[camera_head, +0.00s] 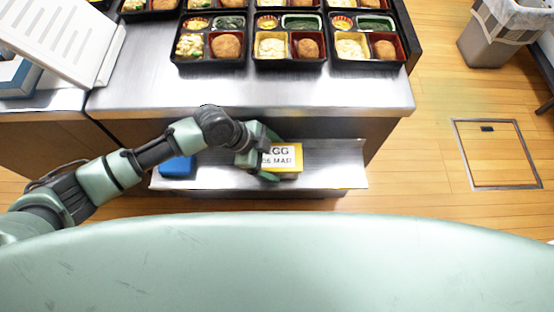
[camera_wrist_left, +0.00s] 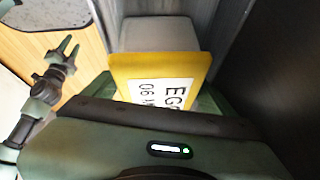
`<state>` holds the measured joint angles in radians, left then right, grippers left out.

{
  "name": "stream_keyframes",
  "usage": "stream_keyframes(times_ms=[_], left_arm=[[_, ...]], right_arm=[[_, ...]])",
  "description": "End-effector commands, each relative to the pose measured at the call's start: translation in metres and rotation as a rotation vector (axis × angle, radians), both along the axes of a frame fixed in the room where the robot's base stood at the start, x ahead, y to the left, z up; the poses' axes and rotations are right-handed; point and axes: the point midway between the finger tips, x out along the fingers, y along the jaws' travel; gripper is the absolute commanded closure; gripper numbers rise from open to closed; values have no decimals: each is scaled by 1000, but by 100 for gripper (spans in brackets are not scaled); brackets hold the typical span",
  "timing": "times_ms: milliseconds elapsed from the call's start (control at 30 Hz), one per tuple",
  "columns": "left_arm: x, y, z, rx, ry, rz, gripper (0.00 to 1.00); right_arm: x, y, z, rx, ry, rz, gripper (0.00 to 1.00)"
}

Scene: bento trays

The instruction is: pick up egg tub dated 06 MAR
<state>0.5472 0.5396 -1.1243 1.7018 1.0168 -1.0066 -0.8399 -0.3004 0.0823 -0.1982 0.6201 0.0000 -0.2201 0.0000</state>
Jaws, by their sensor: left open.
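The egg tub (camera_head: 284,150) has a yellow face with a white label reading EGG and 06 MAR, partly covered by my gripper. It sits on the low metal shelf (camera_head: 330,165) below the counter. My left gripper (camera_head: 267,156) is open at the tub's left end, one finger on its far side and one on its near side. In the left wrist view, the tub's yellow face (camera_wrist_left: 190,66) is close in front, with its pale body behind and green fingers partly visible at both sides. Contact cannot be told. My right gripper (camera_wrist_left: 67,50) appears open and empty, apart from the tub.
A blue item (camera_head: 177,167) lies left on the same shelf, under my left arm. The metal counter (camera_head: 240,92) overhangs behind, with several bento trays (camera_head: 290,64). The shelf right of the tub is bare. A grey bin (camera_head: 495,45) stands at far right.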

Motion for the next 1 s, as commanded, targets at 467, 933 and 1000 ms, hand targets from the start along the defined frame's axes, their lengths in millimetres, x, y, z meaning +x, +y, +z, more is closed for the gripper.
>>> stream_keyframes(times_ms=[467,933,1000], left_arm=[[0,-1,0,-2,-2,0,76],[-3,-2,16,-4,-5,-2,77],[-3,-1,27,-6,-6,-2,77]], right_arm=[[0,1,0,1,0,0,64],[0,5,-2,5,-1,0,64],[0,5,-2,5,-1,1,64]])
